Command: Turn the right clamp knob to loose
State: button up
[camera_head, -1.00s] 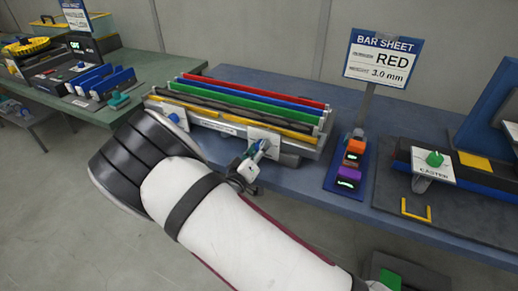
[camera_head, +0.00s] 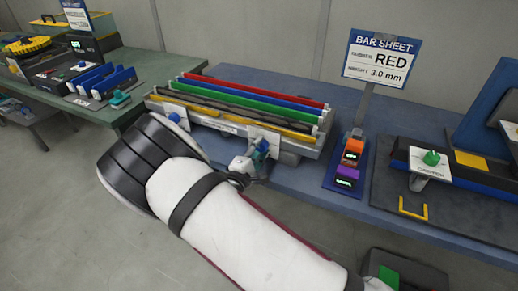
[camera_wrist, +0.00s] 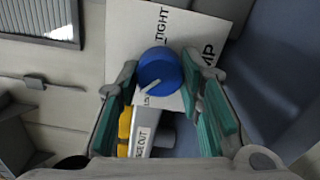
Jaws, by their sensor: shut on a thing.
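The right clamp knob (camera_wrist: 157,67) is a round blue knob on a white plate (camera_wrist: 125,40) in the wrist view. The plate reads TIGHT above the knob, and part of another word shows at its lower left. The knob's pale pointer mark faces the lower left, towards that partly hidden word. My gripper (camera_wrist: 161,72) is shut on the knob, with a teal-padded finger on each side. In the head view, my gripper (camera_head: 257,152) is at the right clamp on the front of the bar rack (camera_head: 228,128), partly hiding it.
The left clamp's blue knob (camera_head: 174,117) is at the rack's other end. Red, blue, green and yellow bars lie in the rack. A sign (camera_head: 381,58) and a block with orange and purple parts (camera_head: 347,165) stand to the right on the blue bench (camera_head: 300,182).

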jog(key=n, duration=0.3)
jog(key=shift+f+n, duration=0.1)
jog(key=shift+n, duration=2.1)
jog(key=o, duration=1.2)
jog(key=shift+c, duration=0.2)
jog(key=v, duration=1.2)
